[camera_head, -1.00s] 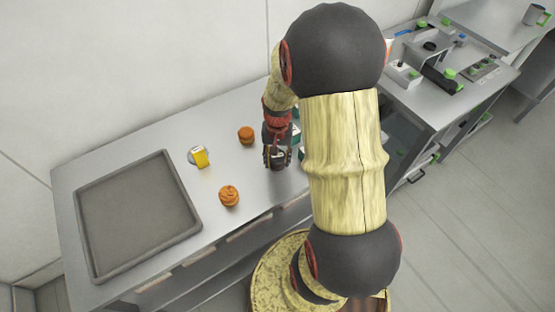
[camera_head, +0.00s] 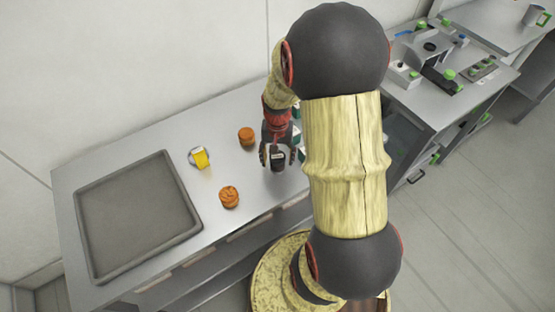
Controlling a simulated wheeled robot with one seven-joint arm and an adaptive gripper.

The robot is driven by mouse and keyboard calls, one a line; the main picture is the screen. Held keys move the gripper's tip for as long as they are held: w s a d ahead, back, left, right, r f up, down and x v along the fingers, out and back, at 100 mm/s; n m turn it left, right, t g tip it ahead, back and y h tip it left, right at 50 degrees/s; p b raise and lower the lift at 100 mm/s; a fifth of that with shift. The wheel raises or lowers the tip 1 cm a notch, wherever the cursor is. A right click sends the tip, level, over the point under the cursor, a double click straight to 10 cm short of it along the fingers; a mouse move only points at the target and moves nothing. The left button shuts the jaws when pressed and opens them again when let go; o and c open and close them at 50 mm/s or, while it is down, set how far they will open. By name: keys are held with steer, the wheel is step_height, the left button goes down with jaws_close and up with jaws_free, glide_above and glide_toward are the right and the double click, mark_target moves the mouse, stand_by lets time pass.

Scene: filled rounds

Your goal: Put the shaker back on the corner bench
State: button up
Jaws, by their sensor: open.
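A small dark object with a white label (camera_head: 277,164), which looks like the shaker, is upright on the grey bench (camera_head: 222,122) that runs along the wall. My gripper (camera_head: 278,153) is open, pointing down, with a finger on either side of this object and visible gaps between. The object's upper part is hidden by the gripper. I cannot tell from the picture which bench is called the corner bench.
Two orange-brown muffin-like things (camera_head: 229,197) (camera_head: 246,137) and a yellow and grey item (camera_head: 201,158) are left of my gripper. A large grey tray (camera_head: 190,232) fills the bench's left end. Teal items are partly hidden behind my arm. Another counter (camera_head: 478,97) with equipment stands right.

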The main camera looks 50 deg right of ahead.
step_height(320, 180, up, 11)
steer(key=shift+f+p, duration=0.1)
steer(key=shift+p, duration=0.9)
steer(key=s+a+r+n+t, duration=0.2)
steer(key=s+a+r+n, duration=0.2)
steer(key=a+r, duration=0.5)
steer(key=s+a+r+n+t, duration=0.3)
steer(key=a+r+n, duration=0.3)
steer(key=a+r, duration=0.4)
steer(key=s+a, duration=0.1)
steer(key=a, duration=0.3)
steer(key=shift+t, duration=0.3)
step_height(320, 180, down, 2)
steer(key=shift+w+f+b, duration=0.1)
steer(key=shift+b, duration=1)
